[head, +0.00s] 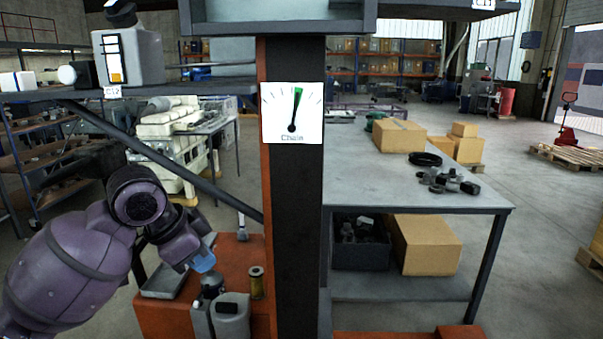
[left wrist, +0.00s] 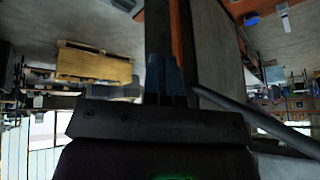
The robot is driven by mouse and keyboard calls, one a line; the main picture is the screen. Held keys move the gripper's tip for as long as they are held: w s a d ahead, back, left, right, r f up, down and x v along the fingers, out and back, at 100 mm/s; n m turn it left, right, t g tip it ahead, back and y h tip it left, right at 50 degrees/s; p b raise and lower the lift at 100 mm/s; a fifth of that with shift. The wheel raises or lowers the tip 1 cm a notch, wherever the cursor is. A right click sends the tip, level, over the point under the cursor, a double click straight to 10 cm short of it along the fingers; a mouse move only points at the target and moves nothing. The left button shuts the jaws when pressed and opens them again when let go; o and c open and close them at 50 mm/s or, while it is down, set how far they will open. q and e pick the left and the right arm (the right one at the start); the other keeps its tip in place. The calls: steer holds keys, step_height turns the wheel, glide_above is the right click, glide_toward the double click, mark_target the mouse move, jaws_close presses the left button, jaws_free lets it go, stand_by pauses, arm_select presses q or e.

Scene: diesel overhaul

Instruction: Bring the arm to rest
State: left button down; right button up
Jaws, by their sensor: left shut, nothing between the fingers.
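My left arm comes in from the left in the head view, bent, with its purple links low at the left. My left gripper (head: 204,262) is just left of the dark post, above the orange surface, and its bluish fingertips point down to the right. In the left wrist view the two fingers (left wrist: 166,82) lie side by side, shut, with nothing seen between them. My right gripper is in neither view.
A dark post (head: 295,200) with a gauge labelled Chain (head: 291,112) stands close by. Grey bottles (head: 230,315), a brass-coloured cylinder (head: 257,283) and a metal tray (head: 178,280) sit near the gripper. A table (head: 380,180) with a cardboard box (head: 398,137) is at right.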

arm_select(q)
steer(key=s+a+f+n, duration=0.15)
steer(key=s+f, duration=0.35)
steer(key=f, duration=0.6)
steer(key=s+a+f+n+y, duration=0.3)
steer(key=s+a+f+n, duration=0.2)
steer(key=s+f, duration=0.5)
steer(key=s+a+f+n+y, duration=0.2)
steer(key=s+a+f+n, duration=0.3)
steer(key=s, duration=0.9)
steer(key=w+f+t+b, duration=0.1)
steer(key=w+f+t, duration=0.2)
steer(key=f, duration=0.4)
steer(key=w+f+t+b, duration=0.2)
steer(key=w+f+t, duration=0.2)
steer(key=f, duration=0.3)
steer(key=shift+d+t+h, duration=0.3)
steer(key=shift+d+h, duration=0.05)
steer(key=shift+h, duration=0.05)
steer(key=shift+m, duration=0.25)
